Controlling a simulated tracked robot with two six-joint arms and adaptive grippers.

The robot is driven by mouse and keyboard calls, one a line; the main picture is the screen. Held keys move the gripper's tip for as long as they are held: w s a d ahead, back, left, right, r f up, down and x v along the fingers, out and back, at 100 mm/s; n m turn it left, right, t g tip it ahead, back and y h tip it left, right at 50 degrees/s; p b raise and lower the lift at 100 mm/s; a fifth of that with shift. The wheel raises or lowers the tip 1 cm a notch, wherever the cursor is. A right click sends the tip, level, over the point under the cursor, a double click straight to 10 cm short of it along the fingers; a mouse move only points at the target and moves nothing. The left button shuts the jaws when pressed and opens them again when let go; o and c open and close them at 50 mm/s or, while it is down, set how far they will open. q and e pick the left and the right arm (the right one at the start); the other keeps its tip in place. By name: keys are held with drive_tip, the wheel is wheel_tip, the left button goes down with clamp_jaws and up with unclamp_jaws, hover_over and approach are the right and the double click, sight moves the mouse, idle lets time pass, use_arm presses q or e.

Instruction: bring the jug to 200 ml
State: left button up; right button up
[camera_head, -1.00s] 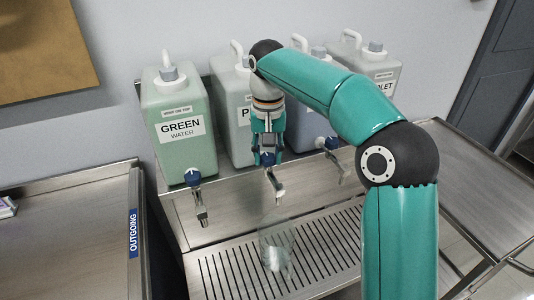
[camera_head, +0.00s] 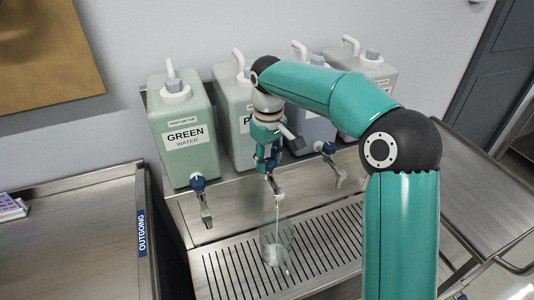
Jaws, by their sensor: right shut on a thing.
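The clear jug (camera_head: 265,243) stands on the slotted drip tray (camera_head: 225,262) under the tap (camera_head: 278,187) of the second canister, whose label is mostly hidden and shows a "P". A thin pale stream runs from this tap into the jug. The jug has pale content low down; its scale and level cannot be read. My right gripper (camera_head: 267,163) is shut on the tap's blue handle, turned sideways, with the arm reaching in from the right. My left gripper is out of view.
The green water canister (camera_head: 185,145) with its own tap (camera_head: 201,195) stands left. Two more canisters stand right, partly behind my arm; one tap (camera_head: 328,150) shows there. A steel table (camera_head: 80,240) marked OUTGOING is at left, mostly bare.

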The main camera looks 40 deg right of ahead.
drive_tip(key=shift+w+r+n+p, duration=0.1)
drive_tip(key=shift+n+p, duration=0.8)
drive_tip(key=shift+n, duration=1.1)
drive_tip(key=o, duration=1.2)
drive_tip(key=shift+c, duration=0.2)
wheel_tip(320, 180, up, 12)
